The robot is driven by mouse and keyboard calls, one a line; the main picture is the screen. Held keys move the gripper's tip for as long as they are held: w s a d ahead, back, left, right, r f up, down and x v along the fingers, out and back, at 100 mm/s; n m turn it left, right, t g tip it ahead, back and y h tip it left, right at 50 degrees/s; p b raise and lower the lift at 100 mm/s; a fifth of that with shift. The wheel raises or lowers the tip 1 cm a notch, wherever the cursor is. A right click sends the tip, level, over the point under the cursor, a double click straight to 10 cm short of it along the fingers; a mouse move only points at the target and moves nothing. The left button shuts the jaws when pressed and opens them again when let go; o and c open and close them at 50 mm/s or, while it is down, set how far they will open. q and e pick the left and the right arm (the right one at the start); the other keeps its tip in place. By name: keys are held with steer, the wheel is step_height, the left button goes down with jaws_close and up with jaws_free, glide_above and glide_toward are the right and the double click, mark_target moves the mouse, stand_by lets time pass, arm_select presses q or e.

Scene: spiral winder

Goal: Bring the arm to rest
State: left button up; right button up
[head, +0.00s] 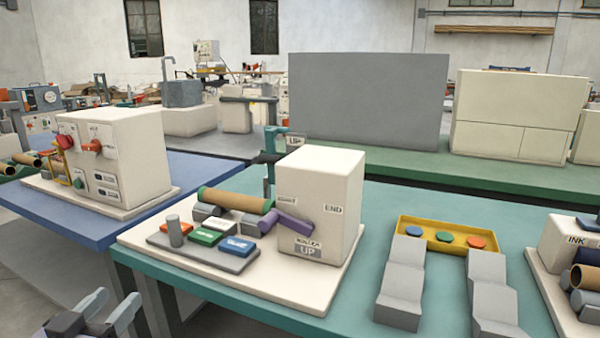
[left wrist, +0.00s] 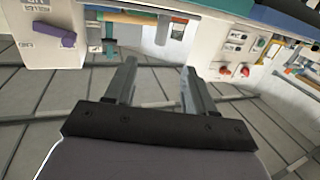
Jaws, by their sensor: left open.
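My left gripper (head: 105,311) shows at the bottom left of the head view, in front of and below the edge of the teal table. In the left wrist view its two grey fingers (left wrist: 158,88) stand wide apart with nothing between them, so it is open and empty. The cream winder box (head: 320,205) stands on the teal table (head: 380,208), with a purple lever (head: 289,222) on its side. That lever also shows in the left wrist view (left wrist: 54,34). My left gripper is apart from all of these. My right gripper is in neither view.
A brown tube (head: 235,200) lies beside the winder box, behind a grey panel of coloured buttons (head: 205,247). A yellow tray (head: 447,235) and grey stepped blocks (head: 403,285) are to the right. A blue table (head: 75,215) stands left. Floor shows below the gripper.

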arm_select(q)
steer(key=s+d+f+g, duration=0.2)
steer(key=s+d+f, duration=0.25)
steer(key=f, duration=0.45)
steer(key=s+d+f+m+g, duration=0.1)
steer(key=s+d+f+g, duration=0.15)
steer(key=s+f, duration=0.45)
steer(key=s+d+f+g, duration=0.2)
steer(key=s+d+f, duration=0.15)
steer(key=f, duration=0.75)
step_height(320, 180, up, 11)
steer(key=s+p, duration=0.1)
steer(key=p, duration=1.3)
steer(key=shift+s+a+h, duration=0.2)
steer(key=shift+h, duration=0.1)
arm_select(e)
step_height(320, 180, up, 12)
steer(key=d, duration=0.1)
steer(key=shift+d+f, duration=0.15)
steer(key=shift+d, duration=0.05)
arm_select(q)
steer(key=shift+g, duration=0.25)
steer(key=shift+w+a+r, duration=0.1)
steer(key=shift+r, duration=0.05)
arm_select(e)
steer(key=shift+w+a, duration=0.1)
